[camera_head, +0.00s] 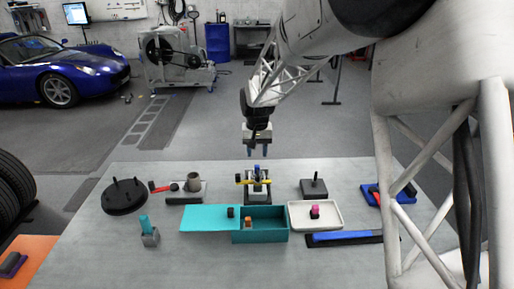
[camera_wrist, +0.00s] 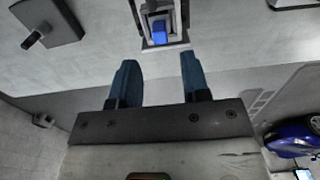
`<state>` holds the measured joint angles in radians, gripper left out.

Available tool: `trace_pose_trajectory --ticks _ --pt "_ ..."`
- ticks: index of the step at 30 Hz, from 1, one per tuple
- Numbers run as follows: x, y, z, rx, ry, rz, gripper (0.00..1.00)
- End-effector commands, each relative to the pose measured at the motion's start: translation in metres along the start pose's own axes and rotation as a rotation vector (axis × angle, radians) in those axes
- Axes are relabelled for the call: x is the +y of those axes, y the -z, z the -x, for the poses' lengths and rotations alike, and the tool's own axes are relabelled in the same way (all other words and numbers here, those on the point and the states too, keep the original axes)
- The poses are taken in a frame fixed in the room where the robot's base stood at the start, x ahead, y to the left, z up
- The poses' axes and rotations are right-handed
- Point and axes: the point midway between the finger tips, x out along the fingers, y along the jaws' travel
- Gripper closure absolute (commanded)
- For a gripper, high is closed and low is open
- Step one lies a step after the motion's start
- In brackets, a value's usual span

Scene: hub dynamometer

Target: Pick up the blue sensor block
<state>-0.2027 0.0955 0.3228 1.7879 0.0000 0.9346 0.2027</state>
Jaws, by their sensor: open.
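The blue sensor block (camera_head: 257,168) is a small blue piece on top of a grey and black fixture (camera_head: 258,196) with a yellow bar, near the back middle of the table. In the wrist view the blue block (camera_wrist: 160,30) shows at the top, beyond my fingertips and roughly in line with the gap between them. My gripper (camera_head: 257,153) points down with two blue fingers, just above and behind the block. In the wrist view my gripper (camera_wrist: 156,60) is open and empty.
In front of the fixture stands a teal box (camera_head: 260,238) with a teal panel (camera_head: 207,217) at its left. A white tray (camera_head: 329,225) holds a pink piece. A black post base (camera_head: 314,190) stands right, a black disc (camera_head: 124,198) left. Bare table lies at front.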

Motion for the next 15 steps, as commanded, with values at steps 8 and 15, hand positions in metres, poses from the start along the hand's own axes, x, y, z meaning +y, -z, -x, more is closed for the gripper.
trace_pose_trajectory --ticks 8,15 --pt "0.0 0.0 -0.023 -0.001 0.0 0.0 0.57" --pt "0.0 -0.001 -0.044 -0.002 0.0 0.0 0.57"
